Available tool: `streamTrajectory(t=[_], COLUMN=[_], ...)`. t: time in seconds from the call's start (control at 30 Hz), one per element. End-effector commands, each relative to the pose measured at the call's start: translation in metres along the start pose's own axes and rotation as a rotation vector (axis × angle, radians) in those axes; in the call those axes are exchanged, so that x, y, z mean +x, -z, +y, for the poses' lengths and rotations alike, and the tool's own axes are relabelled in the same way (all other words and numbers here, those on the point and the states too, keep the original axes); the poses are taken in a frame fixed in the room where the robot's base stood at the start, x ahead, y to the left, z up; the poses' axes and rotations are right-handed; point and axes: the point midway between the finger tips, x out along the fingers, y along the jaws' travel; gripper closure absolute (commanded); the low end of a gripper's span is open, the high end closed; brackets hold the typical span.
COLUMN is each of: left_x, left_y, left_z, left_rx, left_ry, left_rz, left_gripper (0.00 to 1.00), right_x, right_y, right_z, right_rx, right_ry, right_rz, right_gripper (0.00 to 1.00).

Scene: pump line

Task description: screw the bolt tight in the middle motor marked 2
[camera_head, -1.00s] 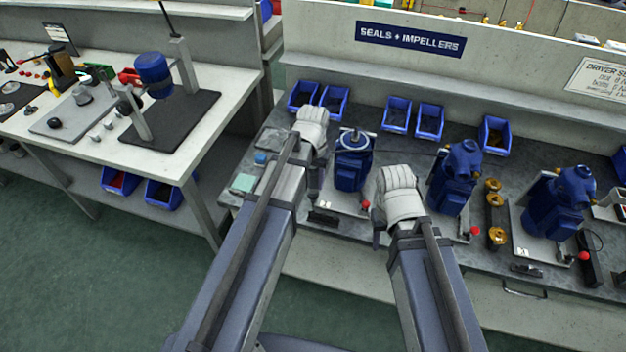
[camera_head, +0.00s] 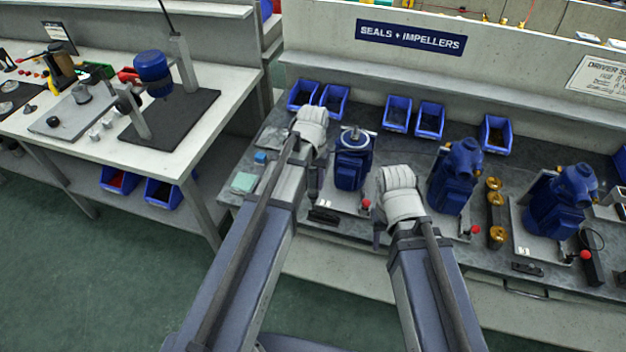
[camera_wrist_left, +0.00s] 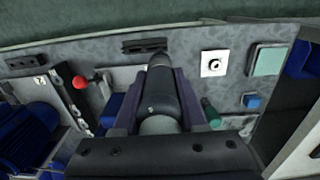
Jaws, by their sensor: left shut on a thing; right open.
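The middle blue motor (camera_head: 455,178) stands on its plate in the bench's row. In the left wrist view a tag reading 2 (camera_wrist_left: 41,80) shows at the left beside a dark blue body (camera_wrist_left: 30,130). I cannot make out the bolt.
The right blue motor (camera_head: 560,203) stands further right. Brass parts (camera_head: 495,210) stand between it and the middle motor. Red knobs (camera_head: 367,204) sit in front of the motors. Blue bins (camera_head: 397,115) line the back. A teal pad (camera_head: 243,182) lies at the left.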

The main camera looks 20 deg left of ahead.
Motion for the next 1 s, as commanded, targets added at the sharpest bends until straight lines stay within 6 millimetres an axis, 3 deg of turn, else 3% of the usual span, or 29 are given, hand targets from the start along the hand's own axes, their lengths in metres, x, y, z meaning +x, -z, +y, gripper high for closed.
streamTrajectory(t=[1.0], left_x=[-0.034], left_y=[0.0], left_z=[0.0], left_rx=[0.0], left_ry=[0.0], left_rz=[0.0], left_gripper=[1.0], right_x=[-0.034], right_y=[-0.002], right_z=[0.003], right_rx=[0.0], right_ry=[0.0], right_rz=[0.0], right_gripper=[0.5])
